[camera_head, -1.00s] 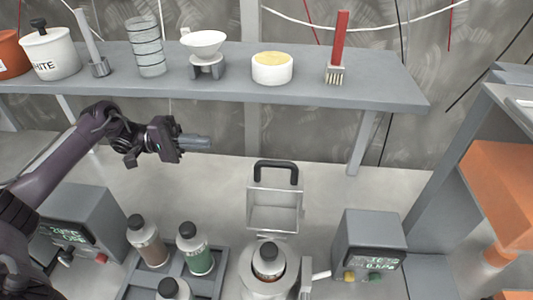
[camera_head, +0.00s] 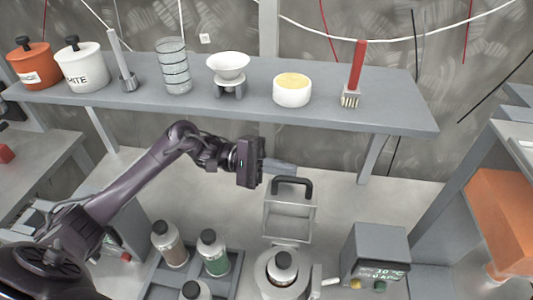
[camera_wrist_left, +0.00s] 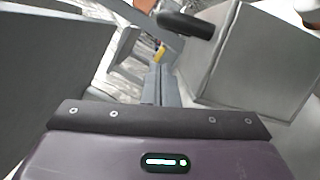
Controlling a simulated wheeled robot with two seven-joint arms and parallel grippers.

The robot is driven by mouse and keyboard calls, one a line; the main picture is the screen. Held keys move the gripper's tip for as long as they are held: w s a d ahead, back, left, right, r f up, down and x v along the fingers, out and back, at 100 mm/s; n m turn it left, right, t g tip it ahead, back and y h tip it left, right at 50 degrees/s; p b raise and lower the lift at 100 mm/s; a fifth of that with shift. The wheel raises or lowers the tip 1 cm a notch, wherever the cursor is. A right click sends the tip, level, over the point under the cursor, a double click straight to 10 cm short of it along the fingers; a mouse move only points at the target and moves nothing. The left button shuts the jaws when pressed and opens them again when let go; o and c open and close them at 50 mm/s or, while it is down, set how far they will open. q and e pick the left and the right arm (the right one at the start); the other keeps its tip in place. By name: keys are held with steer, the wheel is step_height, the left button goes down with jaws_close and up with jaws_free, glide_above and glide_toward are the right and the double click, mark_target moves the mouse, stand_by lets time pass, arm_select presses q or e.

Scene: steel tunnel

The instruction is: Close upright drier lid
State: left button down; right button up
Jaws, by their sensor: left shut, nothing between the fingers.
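The upright drier (camera_head: 262,280) stands at the front centre of the bench, with a bottle (camera_head: 283,268) inside its round opening. Its square lid (camera_head: 288,222) stands raised behind the opening, with a black handle (camera_head: 292,187) along the top edge. My left gripper (camera_head: 290,170) is shut and empty, just behind and above the handle in the head view; I cannot tell if they touch. In the left wrist view the shut fingers (camera_wrist_left: 158,85) point forward beside the black handle (camera_wrist_left: 186,24) and the grey lid (camera_wrist_left: 262,60). My right gripper is not in view.
A rack (camera_head: 233,262) with several capped bottles stands left of the drier, and a grey control box (camera_head: 378,248) stands right. A shelf (camera_head: 225,105) with pots, a bowl and a brush runs behind. Bare bench lies behind the lid.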

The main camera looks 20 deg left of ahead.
mark_target(280, 184)
arm_select(q)
steer(key=shift+s+d+r+p, duration=0.1)
steer(key=shift+s+r+p, duration=0.25)
steer(key=shift+s, duration=0.35)
steer(key=shift+s+d+r+p, duration=0.1)
steer(key=shift+s+r+p, duration=0.2)
steer(key=shift+s, duration=0.35)
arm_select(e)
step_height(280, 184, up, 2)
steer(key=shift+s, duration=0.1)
arm_select(q)
steer(key=shift+r, duration=0.1)
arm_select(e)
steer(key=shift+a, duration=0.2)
